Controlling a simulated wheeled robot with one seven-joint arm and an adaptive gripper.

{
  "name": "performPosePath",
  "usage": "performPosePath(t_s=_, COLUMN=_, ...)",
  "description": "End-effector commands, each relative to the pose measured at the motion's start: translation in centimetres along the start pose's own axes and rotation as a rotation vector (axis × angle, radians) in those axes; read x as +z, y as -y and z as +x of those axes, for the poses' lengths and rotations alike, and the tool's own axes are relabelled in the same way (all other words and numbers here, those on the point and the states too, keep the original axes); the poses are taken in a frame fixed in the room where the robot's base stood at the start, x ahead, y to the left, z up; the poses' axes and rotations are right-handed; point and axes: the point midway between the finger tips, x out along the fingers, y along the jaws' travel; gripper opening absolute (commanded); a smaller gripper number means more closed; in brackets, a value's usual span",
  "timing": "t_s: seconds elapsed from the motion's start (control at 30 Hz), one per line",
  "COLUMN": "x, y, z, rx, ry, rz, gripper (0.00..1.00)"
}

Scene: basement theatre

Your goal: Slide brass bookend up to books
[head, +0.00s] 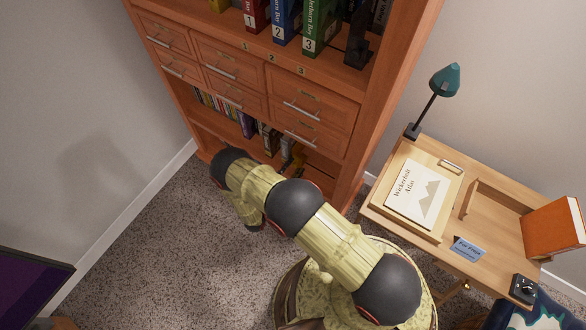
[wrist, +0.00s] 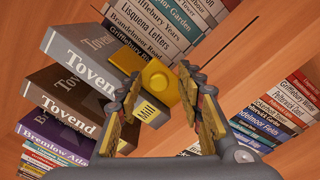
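The brass bookend (wrist: 156,78), a yellow metal piece with a round boss, is in the middle of the wrist view, on the lower shelf. My gripper (wrist: 160,71) is open, its two fingers spread to the left and right in front of the bookend. Whether either fingertip touches it I cannot tell. Thick books marked "Tovend" (wrist: 78,55) stand to its left, and a spine end marked "MIII" (wrist: 148,110) shows below it, between the fingers.
More books (wrist: 160,30) show above the bookend and another group (wrist: 278,112) at right in the wrist view. The wooden bookcase (head: 385,100) has drawers above the low shelf. A desk (head: 490,215) with a lamp (head: 446,80) stands at right.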

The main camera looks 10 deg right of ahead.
Motion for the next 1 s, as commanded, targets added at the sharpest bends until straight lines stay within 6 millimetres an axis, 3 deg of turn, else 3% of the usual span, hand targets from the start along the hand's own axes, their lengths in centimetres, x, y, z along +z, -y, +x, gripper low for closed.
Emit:
performPosePath(t_s=0.33, x=-0.1, y=-0.1, z=-1.1, rx=0.002, ry=-0.002, rz=0.001, gripper=0.37)
performPosePath(t_s=0.8, x=-0.1, y=-0.1, z=-9.6, rx=0.003, ry=-0.003, rz=0.001, gripper=0.37)
performPosePath(t_s=1.0, x=-0.1, y=0.0, z=-11.6, rx=0.002, ry=-0.001, rz=0.000, gripper=0.37)
